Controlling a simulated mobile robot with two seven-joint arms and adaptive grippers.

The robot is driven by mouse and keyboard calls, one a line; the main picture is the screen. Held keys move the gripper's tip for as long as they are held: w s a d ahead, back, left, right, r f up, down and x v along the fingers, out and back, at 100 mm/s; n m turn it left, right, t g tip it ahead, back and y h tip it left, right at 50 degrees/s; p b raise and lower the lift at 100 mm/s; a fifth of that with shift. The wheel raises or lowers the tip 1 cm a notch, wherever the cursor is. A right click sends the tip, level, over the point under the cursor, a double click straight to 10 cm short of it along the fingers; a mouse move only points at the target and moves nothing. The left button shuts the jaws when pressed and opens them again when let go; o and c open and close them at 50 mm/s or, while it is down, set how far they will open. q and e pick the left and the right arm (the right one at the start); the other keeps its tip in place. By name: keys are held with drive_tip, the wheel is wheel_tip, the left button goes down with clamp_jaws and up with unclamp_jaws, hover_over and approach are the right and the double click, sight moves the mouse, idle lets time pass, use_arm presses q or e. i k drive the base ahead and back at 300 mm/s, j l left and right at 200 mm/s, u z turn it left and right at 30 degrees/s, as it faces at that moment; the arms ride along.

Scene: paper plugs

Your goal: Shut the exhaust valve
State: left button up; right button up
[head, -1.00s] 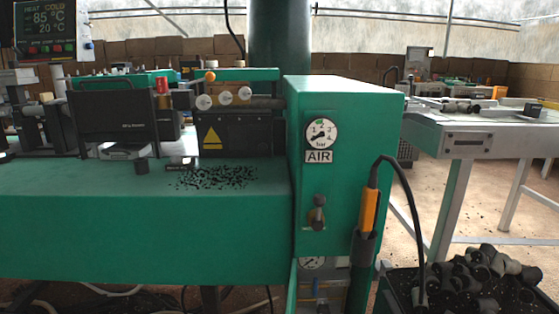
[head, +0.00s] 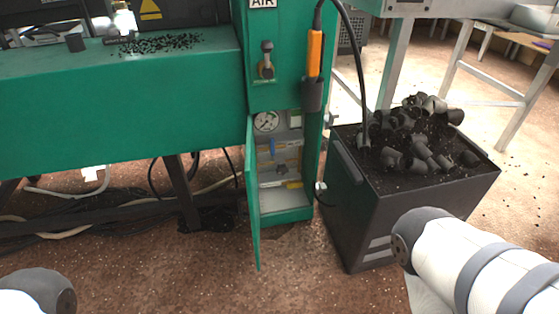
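An open green cabinet (head: 284,216) stands low under the air panel. Inside it are a round gauge (head: 266,121), a blue handle (head: 286,145) and a yellow handle (head: 294,185) on grey fittings. Its narrow door (head: 253,205) stands open on the left side. No label tells me which fitting is the exhaust valve. A metal toggle-like valve (head: 266,60) with a dark knob sits on the panel above, below the AIR label. Both my arms show only as white and grey links at the lower left and lower right; neither gripper is in view.
A dark bin (head: 345,215) heaped with black pipe fittings (head: 415,130) stands right of the cabinet. An orange tool (head: 314,52) with a black cable hangs in a holder above. Cables (head: 100,215) lie on the floor at left. Floor before the cabinet is clear.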

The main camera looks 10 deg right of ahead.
sight(289, 186)
drive_tip(key=i+l, duration=0.15)
drive_tip(key=i, duration=0.3)
drive_tip(key=i+l, duration=0.15)
drive_tip(key=i, duration=0.35)
drive_tip(key=i+l, duration=0.15)
drive_tip(key=i, duration=0.3)
